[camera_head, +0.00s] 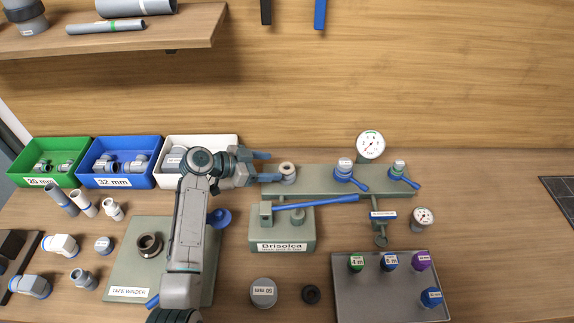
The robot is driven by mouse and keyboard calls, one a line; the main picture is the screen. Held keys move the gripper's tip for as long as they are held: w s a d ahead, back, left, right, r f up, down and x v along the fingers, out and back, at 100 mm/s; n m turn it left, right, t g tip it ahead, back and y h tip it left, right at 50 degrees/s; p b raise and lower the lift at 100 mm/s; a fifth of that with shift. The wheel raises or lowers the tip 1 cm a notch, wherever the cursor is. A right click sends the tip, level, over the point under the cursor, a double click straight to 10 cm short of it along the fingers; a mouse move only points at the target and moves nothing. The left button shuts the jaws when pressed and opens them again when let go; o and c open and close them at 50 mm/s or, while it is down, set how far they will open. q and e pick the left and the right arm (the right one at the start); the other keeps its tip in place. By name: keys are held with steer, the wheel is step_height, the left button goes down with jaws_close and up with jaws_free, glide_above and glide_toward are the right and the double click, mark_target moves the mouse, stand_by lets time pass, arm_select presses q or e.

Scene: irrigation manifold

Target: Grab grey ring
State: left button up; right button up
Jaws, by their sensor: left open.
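A grey ring-shaped fitting (288,173) stands on the left end of the grey-green manifold block (325,177). It looks like a short upright collar with a lighter top. No held object shows between the fingers. Whether a finger touches the fitting cannot be told. The right gripper is not in view.
Two blue-handled valves (345,172) and a gauge (370,145) are right of the fitting. The Brisolca block (282,240) with its blue lever stands in front. Green, blue and white bins (227,142) stand behind my arm. A dark ring (149,244) lies on the tape winder board.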

mark_target(290, 167)
arm_select(q)
steer(key=p+x, duration=0.2)
steer(key=x, duration=0.1)
steer(key=shift+d, duration=0.15)
steer(key=shift+w+d+f, duration=0.25)
steer(key=shift+d+f, duration=0.1)
steer(key=shift+f, duration=0.05)
steer(key=c, duration=1)
